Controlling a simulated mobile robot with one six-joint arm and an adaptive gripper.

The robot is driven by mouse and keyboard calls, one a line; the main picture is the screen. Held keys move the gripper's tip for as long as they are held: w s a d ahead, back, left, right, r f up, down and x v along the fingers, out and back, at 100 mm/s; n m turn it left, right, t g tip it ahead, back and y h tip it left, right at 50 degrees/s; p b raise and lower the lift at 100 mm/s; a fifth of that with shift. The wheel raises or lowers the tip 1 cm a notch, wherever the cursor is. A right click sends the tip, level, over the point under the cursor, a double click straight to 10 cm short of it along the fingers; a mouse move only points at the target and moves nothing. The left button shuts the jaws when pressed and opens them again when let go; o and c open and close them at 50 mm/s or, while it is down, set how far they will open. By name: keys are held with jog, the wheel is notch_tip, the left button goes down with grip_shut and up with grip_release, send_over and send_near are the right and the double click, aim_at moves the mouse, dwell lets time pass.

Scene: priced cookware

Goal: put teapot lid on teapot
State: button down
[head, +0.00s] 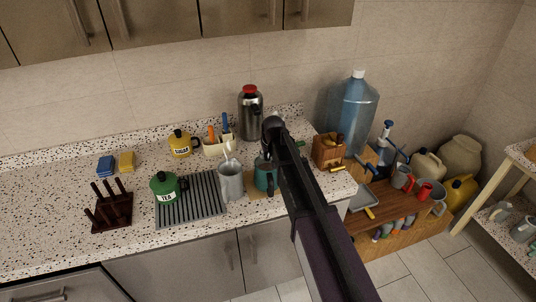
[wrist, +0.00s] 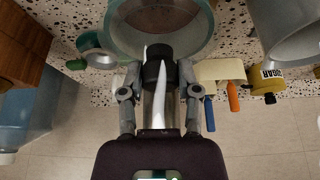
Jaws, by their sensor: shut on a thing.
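A teal pot (head: 265,179), which looks like the teapot, stands on the counter right of a grey utensil canister (head: 231,182). My gripper (head: 268,153) is over it, partly hidden by my arm. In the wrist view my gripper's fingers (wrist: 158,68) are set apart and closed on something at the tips. A round teal-rimmed shape (wrist: 114,38) lies just past them. I cannot tell where lid and pot part there, or whether they touch. A green pot marked TEA (head: 165,188) stands further left, with its top covered.
A steel flask (head: 250,117) stands behind my gripper by the wall. A yellow sugar pot (head: 181,144) and a utensil holder (head: 217,146) are back left. A wooden box (head: 327,151) is to the right. A ribbed grey mat (head: 190,207) lies left of the canister.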

jog(key=shift+f+b, duration=0.4)
dwell(0.6)
jog(key=shift+c, duration=1.2)
grip_release()
jog(key=shift+o, duration=1.2)
jog(key=shift+r, duration=0.2)
